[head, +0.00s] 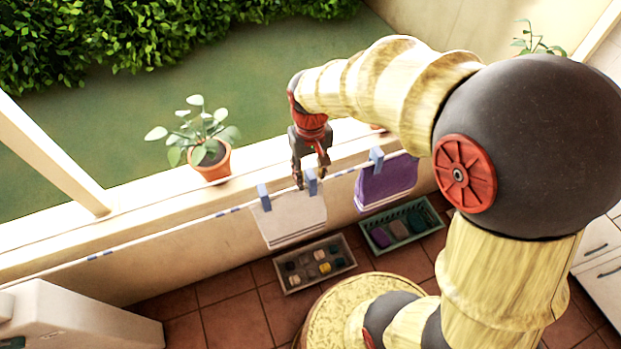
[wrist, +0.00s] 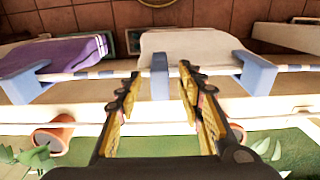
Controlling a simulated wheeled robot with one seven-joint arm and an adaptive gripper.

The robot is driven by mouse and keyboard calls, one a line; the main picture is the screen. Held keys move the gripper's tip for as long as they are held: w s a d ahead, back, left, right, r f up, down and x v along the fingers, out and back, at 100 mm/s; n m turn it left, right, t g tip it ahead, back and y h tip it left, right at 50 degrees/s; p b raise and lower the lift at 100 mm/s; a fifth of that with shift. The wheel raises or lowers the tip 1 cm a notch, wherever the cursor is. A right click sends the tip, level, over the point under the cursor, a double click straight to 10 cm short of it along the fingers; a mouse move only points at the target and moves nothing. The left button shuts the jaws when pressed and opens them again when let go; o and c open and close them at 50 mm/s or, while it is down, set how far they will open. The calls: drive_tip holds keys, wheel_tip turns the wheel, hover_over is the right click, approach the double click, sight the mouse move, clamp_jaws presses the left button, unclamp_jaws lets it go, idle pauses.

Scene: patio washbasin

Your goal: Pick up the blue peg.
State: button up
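Three blue pegs sit on a thin line in the head view: one at the left (head: 263,197), a middle one (head: 311,182) and one at the right (head: 376,158). In the wrist view the middle peg (wrist: 160,76) shows between my fingers, with another blue peg at the left (wrist: 27,80) and one at the right (wrist: 257,73). A white cloth (head: 291,221) hangs under the left and middle pegs. A purple cloth (head: 386,183) hangs under the right peg. My gripper (head: 311,178) is open at the middle peg, its fingers apart on either side. Contact cannot be told.
A potted plant (head: 210,160) stands on the ledge left of my gripper. On the tiled floor below are a grey tray (head: 290,287) with several small items and a green crate (head: 432,224). The line (head: 130,242) runs along the wall.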

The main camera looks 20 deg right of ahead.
drive_tip(key=shift+c, duration=0.4)
drive_tip(key=c, duration=0.7)
drive_tip(key=shift+c, duration=0.8)
drive_tip(key=shift+r, duration=0.15)
